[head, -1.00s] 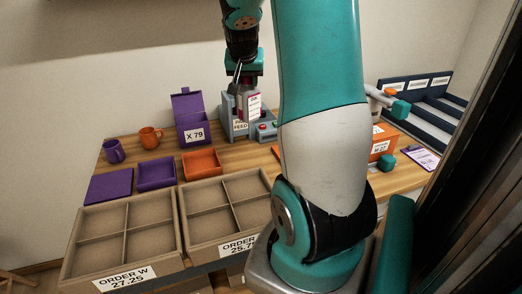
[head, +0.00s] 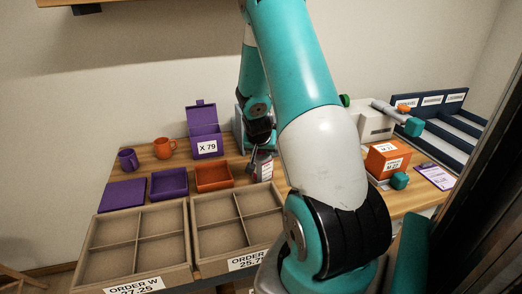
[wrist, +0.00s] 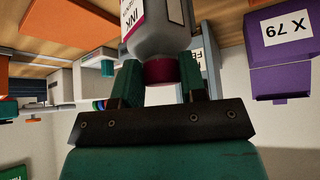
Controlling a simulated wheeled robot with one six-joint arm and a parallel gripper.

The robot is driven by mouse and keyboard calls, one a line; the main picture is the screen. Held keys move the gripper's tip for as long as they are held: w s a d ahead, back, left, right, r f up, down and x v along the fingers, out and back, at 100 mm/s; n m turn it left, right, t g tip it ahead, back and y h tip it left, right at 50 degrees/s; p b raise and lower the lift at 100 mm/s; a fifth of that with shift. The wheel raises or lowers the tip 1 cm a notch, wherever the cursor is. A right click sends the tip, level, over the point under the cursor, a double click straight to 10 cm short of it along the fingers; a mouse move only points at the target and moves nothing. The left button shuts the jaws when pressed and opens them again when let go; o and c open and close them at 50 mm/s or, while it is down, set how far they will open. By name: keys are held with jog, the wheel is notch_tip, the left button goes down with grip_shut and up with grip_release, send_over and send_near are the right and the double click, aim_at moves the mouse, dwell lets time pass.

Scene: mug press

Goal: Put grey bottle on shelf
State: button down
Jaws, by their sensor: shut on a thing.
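The grey bottle (wrist: 157,30) has a white label reading INK and a dark red cap (wrist: 160,71). In the wrist view my gripper (wrist: 158,82) is shut around its cap end, one finger on each side. In the head view my gripper (head: 260,152) is low over the table, behind my arm, with the bottle's label (head: 266,169) showing just below it. I cannot tell whether the bottle touches the table. A wooden wall shelf (head: 130,2) shows only its lower edge at the top left of the head view.
An open purple box (head: 205,130) marked X 79 stands left of my gripper. An orange tray (head: 213,177) and purple tray (head: 169,183) lie in front, with divided order boxes (head: 137,240) nearer. Orange and purple mugs stand at the left. My arm hides much of the table's middle.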

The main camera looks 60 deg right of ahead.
jog(key=shift+f, duration=0.2)
jog(key=shift+f, duration=0.15)
jog(key=c, duration=0.7)
grip_release()
